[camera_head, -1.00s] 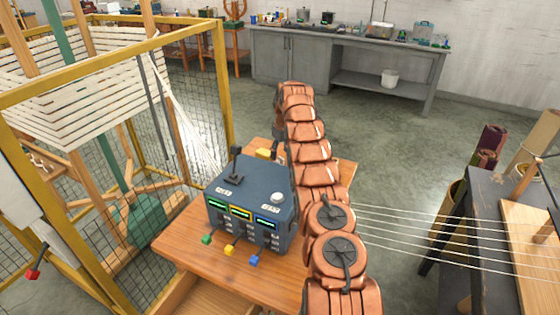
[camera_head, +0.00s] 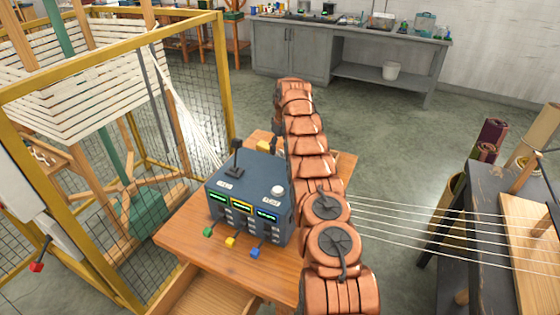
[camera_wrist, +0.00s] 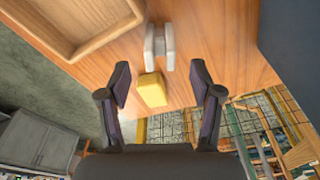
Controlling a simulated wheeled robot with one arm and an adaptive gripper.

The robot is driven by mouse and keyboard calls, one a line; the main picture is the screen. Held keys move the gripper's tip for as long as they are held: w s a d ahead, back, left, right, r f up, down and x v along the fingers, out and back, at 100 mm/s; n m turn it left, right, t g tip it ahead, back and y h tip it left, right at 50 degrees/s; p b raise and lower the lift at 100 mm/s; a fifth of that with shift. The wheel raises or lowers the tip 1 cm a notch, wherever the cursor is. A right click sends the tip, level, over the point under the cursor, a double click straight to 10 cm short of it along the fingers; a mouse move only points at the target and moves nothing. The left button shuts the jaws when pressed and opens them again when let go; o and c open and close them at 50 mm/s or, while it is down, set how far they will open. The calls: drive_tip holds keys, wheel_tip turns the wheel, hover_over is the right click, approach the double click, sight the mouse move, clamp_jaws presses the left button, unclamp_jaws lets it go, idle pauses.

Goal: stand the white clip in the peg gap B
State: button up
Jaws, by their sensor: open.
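The white clip (camera_wrist: 160,48) lies on the wooden table top in the wrist view, just beyond my fingertips and roughly centred between them. A yellow block (camera_wrist: 152,90) sits nearer, between my open fingers and close to the clip. My gripper (camera_wrist: 160,70) is open, with a dark finger on each side and nothing held. In the head view the yellow block (camera_head: 264,147) shows behind the control box; the clip is not visible there, and my gripper is hidden. The right-hand table carries wooden pegs (camera_head: 526,172), but I cannot tell which gap is B.
The blue control box (camera_head: 248,198) with coloured levers stands on the wooden table (camera_head: 180,238). A shallow wooden tray (camera_wrist: 88,22) is beside the clip. White strands (camera_head: 425,225) stretch toward the right-hand table (camera_head: 470,230). A yellow-framed mesh cage (camera_head: 228,90) stands at left.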

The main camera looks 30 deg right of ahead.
sight(279, 153)
drive_tip(key=shift+w+f+p, duration=0.15)
drive_tip(key=shift+f+p, duration=0.5)
drive_tip(key=shift+f, duration=1.3)
drive_tip(key=c, duration=1.1)
drive_tip(key=shift+r, duration=0.1)
drive_tip(key=shift+w+r, duration=0.15)
drive_tip(key=shift+r, duration=0.4)
wheel_tip(279, 153, up, 3)
drive_tip(key=shift+a+f+p, duration=0.1)
drive_tip(key=shift+a+p, duration=0.05)
drive_tip(key=shift+p, duration=0.15)
drive_tip(key=shift+s+r+p, duration=0.2)
drive_tip(key=shift+r+p, duration=0.8)
drive_tip(key=shift+r, duration=0.15)
wheel_tip(279, 153, up, 4)
drive_tip(key=p, duration=0.4)
drive_tip(key=shift+f, duration=0.2)
